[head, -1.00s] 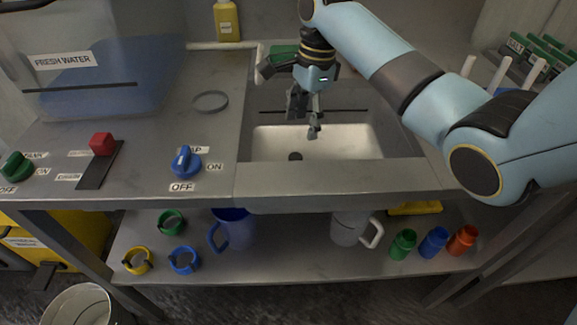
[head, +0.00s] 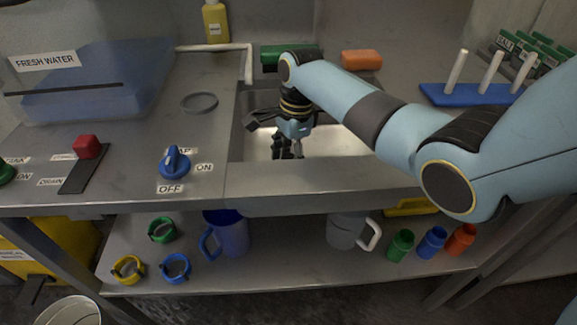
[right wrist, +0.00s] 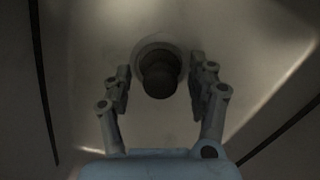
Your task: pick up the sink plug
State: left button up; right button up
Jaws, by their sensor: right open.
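The sink plug (right wrist: 160,76) is a dark round knob in the right wrist view. It sits over a pale ring at the bottom of the sink (right wrist: 85,40). My right gripper (right wrist: 161,82) is open, with one finger on each side of the plug in that view and a visible gap to it on both sides. In the head view my right gripper (head: 287,152) points down into the sink basin (head: 340,142), and the plug is hidden behind it. My left gripper is not in view.
The sink's front rim (head: 330,172) and side walls surround my right gripper. A white faucet pipe (head: 248,62), a green sponge (head: 283,52) and an orange block (head: 361,60) are behind the sink. A blue knob (head: 174,163) and grey ring (head: 199,102) are to its left.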

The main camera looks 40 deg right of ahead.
grip_shut()
dwell(0.3)
